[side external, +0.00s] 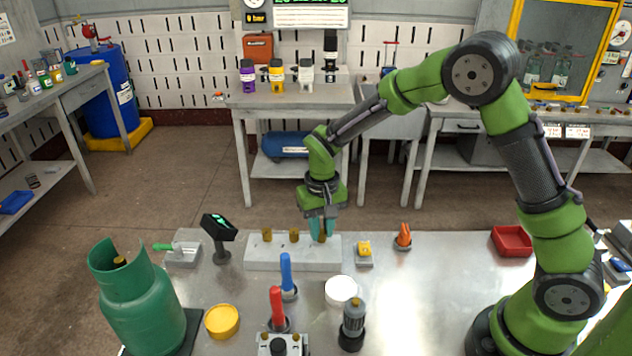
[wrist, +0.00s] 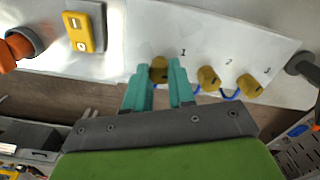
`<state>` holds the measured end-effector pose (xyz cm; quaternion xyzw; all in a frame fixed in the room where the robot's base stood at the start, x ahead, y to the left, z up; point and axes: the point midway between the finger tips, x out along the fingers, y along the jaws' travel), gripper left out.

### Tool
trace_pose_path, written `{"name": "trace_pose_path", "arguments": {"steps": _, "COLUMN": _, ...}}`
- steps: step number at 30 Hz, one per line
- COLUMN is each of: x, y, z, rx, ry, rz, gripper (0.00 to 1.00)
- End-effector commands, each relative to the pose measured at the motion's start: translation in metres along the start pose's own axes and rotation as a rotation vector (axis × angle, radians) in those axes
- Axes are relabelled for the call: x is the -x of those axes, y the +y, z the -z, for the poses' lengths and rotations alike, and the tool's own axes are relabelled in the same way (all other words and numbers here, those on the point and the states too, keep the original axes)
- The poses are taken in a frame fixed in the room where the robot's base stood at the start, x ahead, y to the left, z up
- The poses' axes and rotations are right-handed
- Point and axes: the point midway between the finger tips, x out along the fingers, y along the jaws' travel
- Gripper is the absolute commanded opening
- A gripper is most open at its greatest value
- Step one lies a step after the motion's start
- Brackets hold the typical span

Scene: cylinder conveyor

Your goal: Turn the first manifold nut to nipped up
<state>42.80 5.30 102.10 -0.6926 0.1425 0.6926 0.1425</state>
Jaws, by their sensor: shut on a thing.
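The manifold block (side external: 268,254) is a pale grey bar on the bench with three brass nuts in a row, numbered 1, 2 and 3 in the wrist view. The first nut (wrist: 159,70) is the one by the number 1, between my teal fingers. The second nut (wrist: 208,78) and the third nut (wrist: 243,87) are free to its right. In the side view the first nut (side external: 323,237) is at the right end, largely hidden by my fingers. My gripper (side external: 322,226) points down over it and is shut on it; in the wrist view my gripper (wrist: 160,82) straddles it.
A yellow switch (side external: 364,248) and an orange-handled tool (side external: 403,236) stand right of the block. A dark scanner-like device (side external: 219,235) stands at its left. Blue (side external: 287,273) and red (side external: 277,308) handles and a white disc (side external: 340,290) are in front.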

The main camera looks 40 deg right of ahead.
Motion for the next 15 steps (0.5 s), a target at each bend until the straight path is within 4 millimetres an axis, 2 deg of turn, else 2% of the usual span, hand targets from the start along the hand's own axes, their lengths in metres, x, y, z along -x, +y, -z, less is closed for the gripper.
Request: {"name": "trace_pose_path", "arguments": {"steps": 15, "x": 0.0017, "y": -0.0001, "z": -0.0006, "rx": -0.07, "ry": -0.002, "rz": 0.001, "gripper": 0.0}}
